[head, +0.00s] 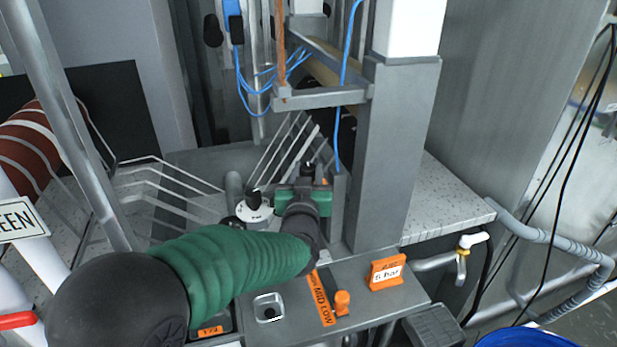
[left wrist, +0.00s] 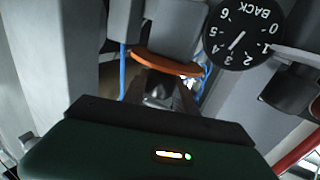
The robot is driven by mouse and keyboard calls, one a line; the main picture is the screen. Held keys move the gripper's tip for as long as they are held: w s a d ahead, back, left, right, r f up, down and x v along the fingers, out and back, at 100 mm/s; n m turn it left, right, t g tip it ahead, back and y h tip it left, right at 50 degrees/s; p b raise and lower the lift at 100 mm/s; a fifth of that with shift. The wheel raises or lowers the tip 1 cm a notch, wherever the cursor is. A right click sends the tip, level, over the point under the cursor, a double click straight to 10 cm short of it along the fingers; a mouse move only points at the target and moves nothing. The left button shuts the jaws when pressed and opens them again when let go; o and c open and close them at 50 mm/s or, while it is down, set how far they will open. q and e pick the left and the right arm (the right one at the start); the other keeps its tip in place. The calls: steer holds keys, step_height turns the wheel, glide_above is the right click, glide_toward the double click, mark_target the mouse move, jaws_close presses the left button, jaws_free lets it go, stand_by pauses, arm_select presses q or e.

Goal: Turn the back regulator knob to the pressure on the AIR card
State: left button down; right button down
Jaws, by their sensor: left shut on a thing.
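My left gripper (head: 305,185) comes in from the left, over the grey bench behind the front panel. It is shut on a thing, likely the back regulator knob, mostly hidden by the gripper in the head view. In the left wrist view, the fingers (left wrist: 165,92) reach toward a grey part with an orange rim (left wrist: 165,63). The black dial marked BACK (left wrist: 244,34) shows upside down beside them, its white needle pointing near 3. The orange AIR card (head: 386,271) stands on the front panel and appears to read 6 bar. My right gripper is out of view.
A white round dial with a black top (head: 254,206) stands just left of the gripper. Wire racks (head: 165,190) lie farther left. A grey post (head: 390,150) rises close on the right. An orange knob (head: 342,302) and a MID LOW label (head: 320,298) are in front.

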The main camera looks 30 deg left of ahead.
arm_select(q)
steer(key=shift+a+f+m+t+h+b, duration=0.15)
steer(key=shift+f+m+t+h+b, duration=0.2)
steer(key=shift+m+t+h+b, duration=0.45)
steer(key=shift+r+m+h, duration=0.15)
steer(key=shift+m+h, duration=0.45)
steer(key=shift+h, duration=0.5)
steer(key=shift+r+m+h+p, duration=0.15)
steer(key=shift+m+h+p, duration=0.35)
steer(key=shift+h, duration=0.3)
steer(key=m+h+p, duration=0.1)
steer(key=h+p, duration=0.1)
steer(key=m+h+p, duration=0.2)
steer(key=shift+r+t+h, duration=0.15)
steer(key=shift+t+h, duration=0.15)
steer(key=shift+h, duration=0.1)
steer(key=shift+m+g+h+p, duration=0.5)
steer(key=shift+m+h+p, duration=0.8)
steer(key=shift+h, duration=0.7)
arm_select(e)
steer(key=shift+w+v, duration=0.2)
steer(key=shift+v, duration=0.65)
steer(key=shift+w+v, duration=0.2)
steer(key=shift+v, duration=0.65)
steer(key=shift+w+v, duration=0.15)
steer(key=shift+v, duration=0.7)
arm_select(q)
steer(key=shift+f, duration=0.2)
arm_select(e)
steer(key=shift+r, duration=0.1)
